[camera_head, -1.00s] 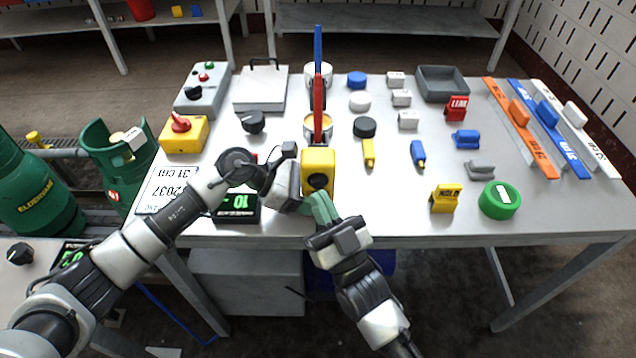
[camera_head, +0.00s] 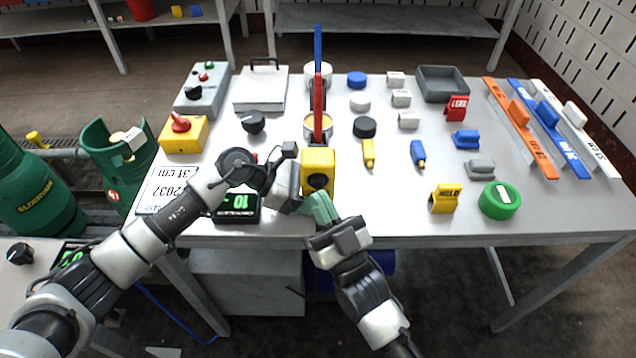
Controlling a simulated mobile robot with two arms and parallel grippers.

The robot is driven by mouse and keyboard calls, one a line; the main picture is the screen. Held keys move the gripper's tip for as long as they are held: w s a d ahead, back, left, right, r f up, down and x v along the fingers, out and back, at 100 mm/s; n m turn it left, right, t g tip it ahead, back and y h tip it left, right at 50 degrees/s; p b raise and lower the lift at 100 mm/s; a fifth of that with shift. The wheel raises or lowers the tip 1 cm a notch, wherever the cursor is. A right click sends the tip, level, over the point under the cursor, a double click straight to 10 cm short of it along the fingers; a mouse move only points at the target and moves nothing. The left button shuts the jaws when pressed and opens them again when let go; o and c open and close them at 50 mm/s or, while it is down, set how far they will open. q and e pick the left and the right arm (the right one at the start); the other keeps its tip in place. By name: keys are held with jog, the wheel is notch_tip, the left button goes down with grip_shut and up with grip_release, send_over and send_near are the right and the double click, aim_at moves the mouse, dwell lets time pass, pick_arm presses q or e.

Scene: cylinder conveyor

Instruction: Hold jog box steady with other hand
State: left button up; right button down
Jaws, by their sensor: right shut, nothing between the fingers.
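The jog box (camera_head: 318,160) is a small yellow box with a dark round button on its face, near the front edge of the table, left of centre. My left gripper (camera_head: 291,186) is at the box's left side, close to it or touching; its fingers are too small and overlapped to tell open from shut. My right gripper (camera_head: 321,208), with greenish fingers, is shut and empty just below the front of the box. Whether its fingertips touch the box cannot be told.
A black display (camera_head: 237,216) reading 10 lies under my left arm. A yellow box with a red knob (camera_head: 183,134) and a grey control box (camera_head: 203,92) stand at the left. Red (camera_head: 318,105) and blue upright pieces stand behind the jog box.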

dwell(0.5)
jog(key=shift+w, duration=0.35)
jog(key=shift+w+d+r, duration=0.2)
jog(key=shift+w+r, duration=0.05)
jog(key=shift+r, duration=0.25)
dwell(2.3)
jog(key=shift+s+a+f, duration=0.1)
jog(key=shift+s+f, duration=0.05)
dwell(2.0)
jog(key=shift+s+f, duration=0.2)
jog(key=shift+s, duration=0.95)
jog(key=shift+s+f, duration=0.15)
jog(key=shift+s, duration=1)
jog(key=shift+a, duration=0.1)
